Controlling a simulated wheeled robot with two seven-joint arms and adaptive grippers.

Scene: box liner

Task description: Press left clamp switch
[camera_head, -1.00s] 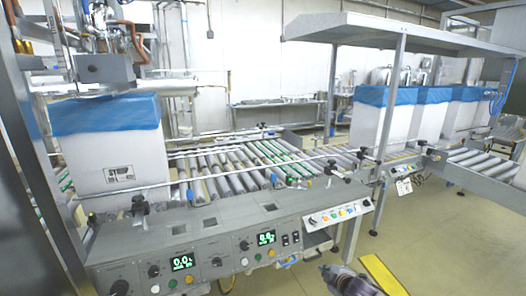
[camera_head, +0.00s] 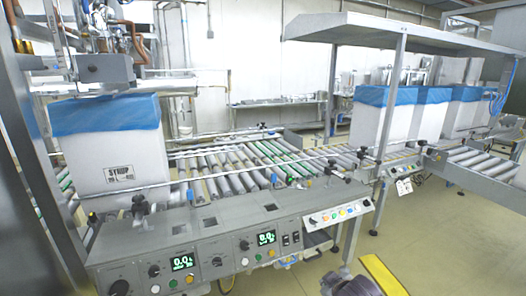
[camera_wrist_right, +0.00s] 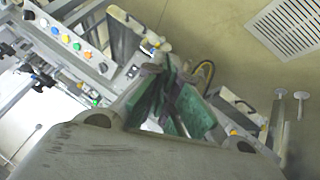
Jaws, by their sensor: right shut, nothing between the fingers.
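The long grey control panel (camera_head: 218,245) runs along the front of the roller conveyor, with knobs, buttons and two green displays. Two small dark switches (camera_head: 290,239) sit side by side near its right end. No label readable here tells me which control is the left clamp switch. My right gripper (camera_head: 330,282) is at the bottom edge of the head view, in front of and below the panel's right end, apart from it and partly cut off. In the right wrist view its fingers (camera_wrist_right: 175,100) are close together and hold nothing. My left gripper is out of view.
A smaller panel with coloured buttons (camera_head: 338,214) stands to the right and also shows in the wrist view (camera_wrist_right: 68,40). A white box with blue liner (camera_head: 115,152) stands on the left; others stand at the back right. Open floor (camera_head: 450,240) lies at the right front.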

